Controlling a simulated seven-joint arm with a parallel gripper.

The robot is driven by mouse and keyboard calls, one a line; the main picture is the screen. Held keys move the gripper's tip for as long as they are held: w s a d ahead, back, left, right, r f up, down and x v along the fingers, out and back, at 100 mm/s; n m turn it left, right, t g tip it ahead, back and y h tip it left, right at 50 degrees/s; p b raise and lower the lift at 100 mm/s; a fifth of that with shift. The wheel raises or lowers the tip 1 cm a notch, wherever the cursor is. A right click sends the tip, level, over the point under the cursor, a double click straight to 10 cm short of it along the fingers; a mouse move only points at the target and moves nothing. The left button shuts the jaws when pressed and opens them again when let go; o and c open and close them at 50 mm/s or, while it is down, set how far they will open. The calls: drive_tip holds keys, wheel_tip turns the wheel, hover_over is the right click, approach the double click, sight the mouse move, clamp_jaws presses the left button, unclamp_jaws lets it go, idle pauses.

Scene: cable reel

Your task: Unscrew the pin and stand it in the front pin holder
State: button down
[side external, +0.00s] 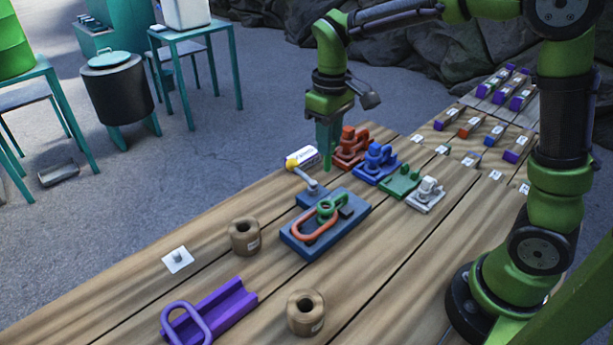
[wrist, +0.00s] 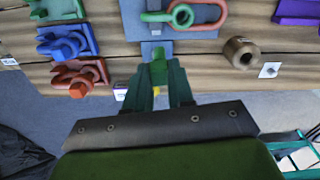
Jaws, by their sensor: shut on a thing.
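My gripper (side external: 327,152) is shut on a slim bright green pin, which points down between the fingers in the wrist view (wrist: 158,68). On that plate lie a green shackle (side external: 327,207) and an orange-red link (side external: 312,230), passing through each other. Two brown cylindrical holders with holes in the top stand on the table: one left of the plate (side external: 245,237), also in the wrist view (wrist: 241,52), and one nearer the side camera (side external: 306,313).
Red (side external: 350,147), blue (side external: 375,163), green (side external: 401,181) and white (side external: 427,194) shackle blocks stand right of my gripper. A purple bracket (side external: 215,310) lies at the front. Bare tabletop lies between the holders.

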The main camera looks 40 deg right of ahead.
drive_tip(key=w+a+f+n, duration=0.2)
drive_tip(key=a+f, duration=0.3)
drive_tip(key=a, duration=0.4)
drive_tip(key=w+a+f+n, duration=0.3)
drive_tip(key=a+f+n, duration=0.2)
drive_tip(key=a, duration=0.4)
drive_tip(key=shift+w+a, duration=0.15)
drive_tip(key=shift+a, duration=0.25)
drive_tip(key=shift+f, duration=0.8)
drive_tip(key=c, duration=0.9)
unclamp_jaws()
drive_tip(key=shift+r, duration=0.1)
